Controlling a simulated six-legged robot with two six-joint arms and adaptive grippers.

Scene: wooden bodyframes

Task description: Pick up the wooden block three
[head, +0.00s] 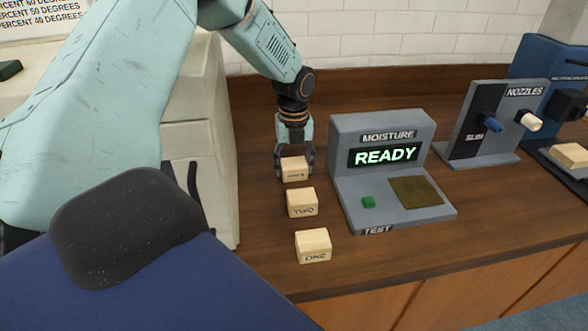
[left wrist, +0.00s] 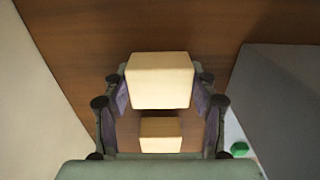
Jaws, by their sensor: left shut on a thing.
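Three pale wooden blocks stand in a line on the brown counter in the head view. The farthest, block three (head: 295,171), sits between the fingers of my left gripper (head: 294,160), which is shut on it from above; its label is too small to read clearly. In the left wrist view this block (left wrist: 159,82) is between the two fingers. Block two (head: 302,203), marked TWO, is nearer, and shows below block three in the left wrist view (left wrist: 160,134). Block one (head: 313,246), marked ONE, is nearest the counter's front. My right gripper is not in view.
A grey moisture tester (head: 380,125) reading READY, with a green button (head: 368,202), stands just right of the blocks. A nozzle stand (head: 480,120) is farther right. A pale cabinet (head: 210,150) stands close on the left. A brick wall is behind.

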